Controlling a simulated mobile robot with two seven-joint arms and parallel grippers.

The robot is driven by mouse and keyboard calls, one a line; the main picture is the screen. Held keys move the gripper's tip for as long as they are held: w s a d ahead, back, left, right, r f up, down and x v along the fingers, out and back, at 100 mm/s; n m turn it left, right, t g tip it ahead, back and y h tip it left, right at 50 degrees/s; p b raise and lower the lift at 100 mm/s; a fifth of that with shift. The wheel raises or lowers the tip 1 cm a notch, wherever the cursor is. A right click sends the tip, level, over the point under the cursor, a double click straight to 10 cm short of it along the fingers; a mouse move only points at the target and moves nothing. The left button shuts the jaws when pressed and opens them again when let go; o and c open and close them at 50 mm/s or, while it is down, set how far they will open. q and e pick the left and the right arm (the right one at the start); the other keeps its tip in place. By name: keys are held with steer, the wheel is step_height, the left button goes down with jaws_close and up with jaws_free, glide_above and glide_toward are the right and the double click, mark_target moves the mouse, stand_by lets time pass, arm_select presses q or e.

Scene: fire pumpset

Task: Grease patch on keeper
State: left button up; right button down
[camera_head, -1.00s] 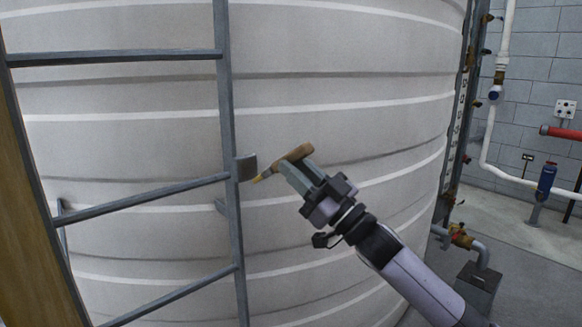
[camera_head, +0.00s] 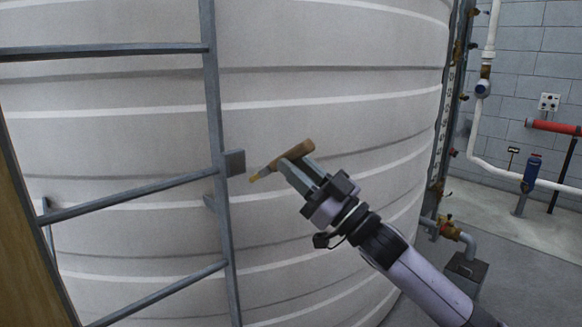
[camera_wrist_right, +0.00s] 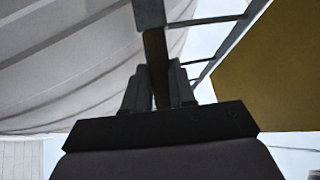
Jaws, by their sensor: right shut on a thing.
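My right gripper (camera_head: 294,170) is shut on a brush with a brown wooden handle (camera_head: 296,151). The brush's yellowish tip (camera_head: 255,178) points left and down. The keeper appears to be the small grey plate (camera_head: 234,163) on the ladder's right rail. The tip is a short way right of the plate and a little lower, with a gap between them in the head view. No grease patch can be made out on the plate. In the right wrist view the handle (camera_wrist_right: 156,66) stands between the fingers. My left gripper is not in view.
A grey metal ladder (camera_head: 215,110) stands in front of a large pale ribbed tank (camera_head: 330,90). A brown board (camera_head: 22,240) is at the left edge. Pipes and a valve (camera_head: 446,228) stand right of the tank, with open floor (camera_head: 510,245) beyond.

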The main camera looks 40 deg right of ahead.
steer(key=shift+w, duration=0.1)
stand_by(0.4)
steer(key=shift+w+a, duration=0.15)
steer(key=shift+w, duration=1.65)
steer(key=shift+w+a, duration=0.15)
steer(key=shift+w, duration=1.65)
steer(key=shift+w, duration=0.8)
steer(key=shift+a, duration=0.1)
steer(key=shift+s+d, duration=0.15)
steer(key=shift+s, duration=1.35)
steer(key=shift+s+d, duration=0.15)
steer(key=shift+s, duration=1.35)
